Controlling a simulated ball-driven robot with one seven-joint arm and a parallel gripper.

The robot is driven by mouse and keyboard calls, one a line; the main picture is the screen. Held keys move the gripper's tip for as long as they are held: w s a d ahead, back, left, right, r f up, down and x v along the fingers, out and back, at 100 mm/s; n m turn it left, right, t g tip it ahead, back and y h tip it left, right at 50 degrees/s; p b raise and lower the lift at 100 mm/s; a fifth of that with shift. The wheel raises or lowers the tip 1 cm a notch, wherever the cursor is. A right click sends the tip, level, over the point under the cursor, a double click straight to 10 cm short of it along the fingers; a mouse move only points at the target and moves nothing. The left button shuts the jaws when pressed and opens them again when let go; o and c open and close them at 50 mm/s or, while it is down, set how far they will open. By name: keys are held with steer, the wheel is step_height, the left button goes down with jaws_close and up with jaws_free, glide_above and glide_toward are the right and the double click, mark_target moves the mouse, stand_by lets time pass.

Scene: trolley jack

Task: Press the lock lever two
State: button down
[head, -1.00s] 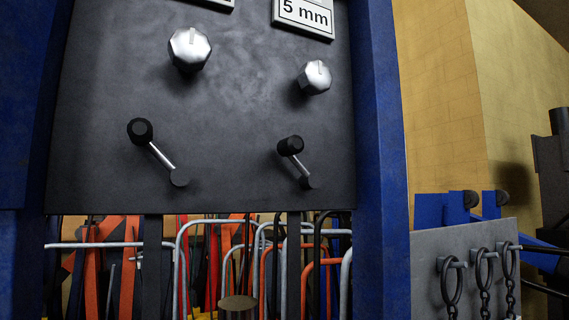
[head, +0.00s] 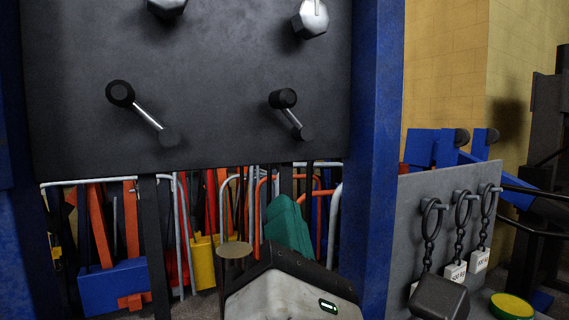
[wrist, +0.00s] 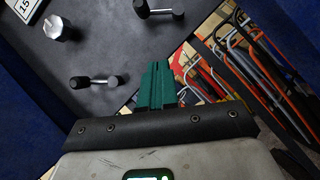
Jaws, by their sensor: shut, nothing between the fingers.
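Two lock levers stick out of a dark panel, each a silver rod with a black knob. In the head view the left lever (head: 145,113) and the right lever (head: 290,112) sit low on the panel; no number marking either shows. The wrist view shows the right lever (wrist: 93,82) and the left lever (wrist: 160,10). My gripper (head: 287,205), with green fingers, is below the panel's lower edge in the head view, under the right lever. In the wrist view its shut, empty fingers (wrist: 157,72) appear to the right of the right lever, apart from both levers.
A blue post (head: 375,120) stands close on the right. Chains with weights (head: 458,270) hang on a grey board further right. Coloured tools and frames fill the space behind.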

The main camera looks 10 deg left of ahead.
steer(key=shift+s+a+r+n+y, duration=0.15)
steer(key=shift+s+r+n, duration=0.05)
steer(key=shift+r, duration=0.2)
steer(key=shift+s+a+r+n+y, duration=0.15)
steer(key=shift+s+r+n, duration=0.05)
steer(key=shift+r, duration=0.15)
steer(key=p, duration=0.3)
glide_toward(279, 107)
steer(key=w+a, duration=0.3)
steer(key=shift+w+d+r+p, duration=0.65)
steer(key=shift+w+d+r, duration=0.2)
steer(key=shift+r, duration=0.25)
steer(key=shift+w, duration=0.1)
